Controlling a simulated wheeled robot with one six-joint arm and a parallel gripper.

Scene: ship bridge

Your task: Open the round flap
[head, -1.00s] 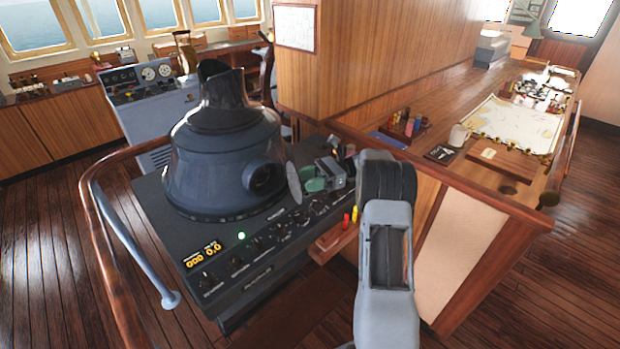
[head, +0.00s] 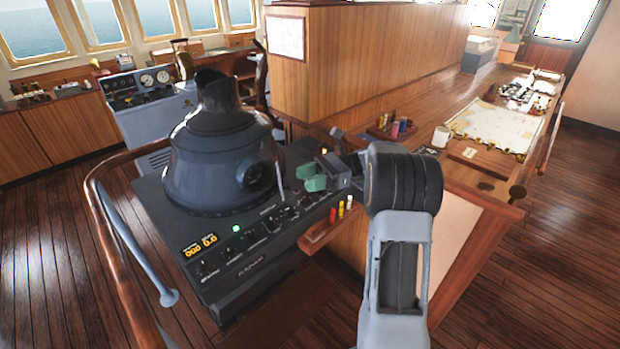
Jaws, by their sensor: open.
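The dark, domed radar housing (head: 215,160) stands on the black console. A round opening (head: 253,176) shows in its right side. The round flap (head: 281,167) stands out from the opening's right edge, swung away from it and seen nearly edge-on as a thin strip. My gripper (head: 308,177), with green finger pads, is just right of the flap, above the console's right side. It is open with nothing visible between its fingers. A small gap seems to separate it from the flap; contact cannot be told for sure.
The console's front has knobs and a green light (head: 236,228). A curved wooden handrail (head: 92,200) runs along the left. A small shelf (head: 325,232) with coloured cylinders sits below my gripper. A chart table (head: 480,165) is at right. Open floor lies in front.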

